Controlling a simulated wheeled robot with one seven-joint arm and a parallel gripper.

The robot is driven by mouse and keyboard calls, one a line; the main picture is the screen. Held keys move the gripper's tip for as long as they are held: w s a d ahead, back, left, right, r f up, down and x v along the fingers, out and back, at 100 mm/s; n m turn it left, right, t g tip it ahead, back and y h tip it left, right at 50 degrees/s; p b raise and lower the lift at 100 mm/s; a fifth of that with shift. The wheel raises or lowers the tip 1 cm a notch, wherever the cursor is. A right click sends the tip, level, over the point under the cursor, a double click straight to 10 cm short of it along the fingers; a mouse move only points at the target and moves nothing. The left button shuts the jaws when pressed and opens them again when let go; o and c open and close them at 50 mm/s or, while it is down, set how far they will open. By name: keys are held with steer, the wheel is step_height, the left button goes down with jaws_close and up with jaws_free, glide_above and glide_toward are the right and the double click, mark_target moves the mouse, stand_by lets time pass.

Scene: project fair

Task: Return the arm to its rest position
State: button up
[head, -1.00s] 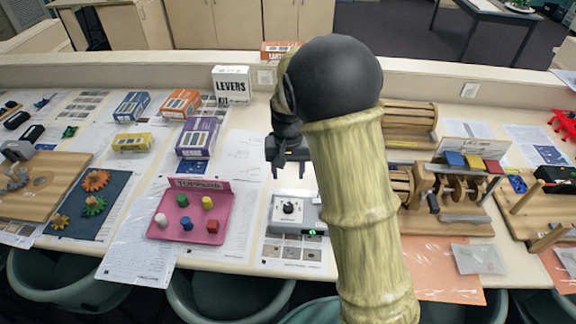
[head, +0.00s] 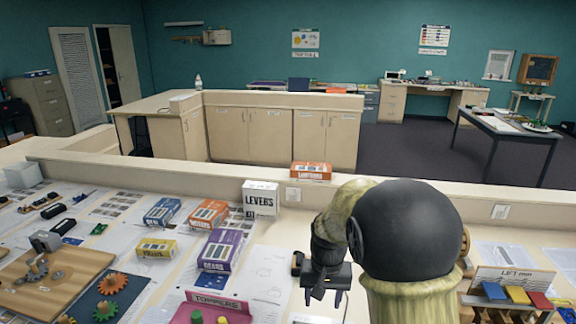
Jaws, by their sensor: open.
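My arm, with a dark round joint and pale ridged links, rises from the bottom of the head view right of centre. My gripper (head: 323,297) hangs at its end, pointing down over the worktable (head: 275,235). Its dark fingers are apart, with nothing seen between them. It is right of and nearer than the white LEVERS box (head: 261,200). Part of the table behind the arm is hidden.
Blue (head: 162,211), orange (head: 209,214), yellow (head: 157,248) and purple (head: 221,250) boxes stand left of my gripper. A pink tray (head: 215,303) is at the bottom edge. A wooden model with coloured blocks (head: 517,294) is at right. A low ledge (head: 400,188) runs behind.

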steer(key=s+d+t, duration=0.1)
steer(key=s+d, duration=0.2)
steer(key=s, duration=0.4)
steer(key=s+d+n+t, duration=0.1)
steer(key=s+d, duration=0.2)
steer(key=s, duration=0.5)
steer(key=shift+d+f, duration=0.2)
steer(key=shift+d, duration=0.05)
steer(key=shift+w, duration=0.1)
steer(key=c, duration=0.3)
steer(key=shift+c, duration=0.2)
